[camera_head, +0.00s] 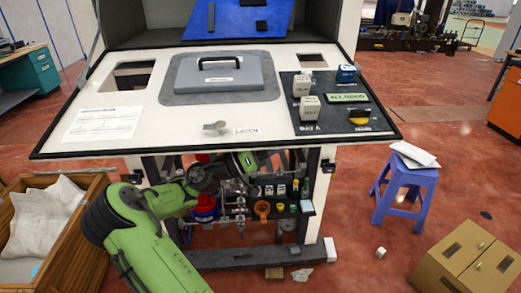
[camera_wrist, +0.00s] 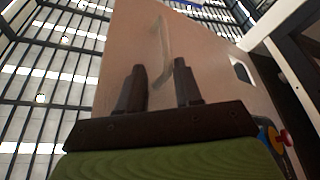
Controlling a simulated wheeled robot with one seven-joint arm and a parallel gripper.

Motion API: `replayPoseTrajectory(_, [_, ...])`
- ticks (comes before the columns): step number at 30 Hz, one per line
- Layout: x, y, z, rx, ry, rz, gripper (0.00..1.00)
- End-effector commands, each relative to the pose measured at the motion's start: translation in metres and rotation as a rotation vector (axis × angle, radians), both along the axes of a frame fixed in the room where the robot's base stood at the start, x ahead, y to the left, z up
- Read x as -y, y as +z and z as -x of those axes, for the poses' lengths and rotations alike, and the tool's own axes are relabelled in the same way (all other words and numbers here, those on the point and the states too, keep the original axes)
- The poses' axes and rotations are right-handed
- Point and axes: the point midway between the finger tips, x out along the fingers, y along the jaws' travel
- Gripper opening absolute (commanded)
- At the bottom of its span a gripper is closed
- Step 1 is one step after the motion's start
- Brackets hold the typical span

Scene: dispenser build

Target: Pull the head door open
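In the wrist view a large pale panel (camera_wrist: 125,50) rises behind my gripper (camera_wrist: 160,68), with a long pale bar-like handle (camera_wrist: 162,38) on it. I cannot tell for certain whether this panel is the head door. My two dark fingers stand apart with nothing between them. The handle lies beyond them, its lower end near the right fingertip; contact cannot be told. In the head view my green arm reaches under the front edge of the white console (camera_head: 160,115), where my fingertips are not clearly seen. A grey lid (camera_head: 218,78) with a black handle lies shut on the console.
Pipes, valves and a red part (camera_head: 205,205) crowd the frame under the console. A wooden crate (camera_head: 60,265) stands left, a blue stool (camera_head: 405,185) and a cardboard box (camera_head: 465,260) right. Red and yellow knobs (camera_wrist: 280,140) show at the right of the wrist view.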

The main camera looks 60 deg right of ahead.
Motion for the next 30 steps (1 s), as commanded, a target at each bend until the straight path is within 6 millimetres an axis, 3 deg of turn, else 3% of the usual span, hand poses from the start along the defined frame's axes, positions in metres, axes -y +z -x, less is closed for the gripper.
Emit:
replayPoseTrajectory(3, [-0.023,-0.009,-0.026,-0.004,0.002,0.008,0.22])
replayPoseTrajectory(9, [-0.046,-0.022,-0.053,-0.003,0.001,0.011,0.22])
replayPoseTrajectory(30, [-0.058,-0.03,-0.068,-0.002,0.0,0.009,0.22])
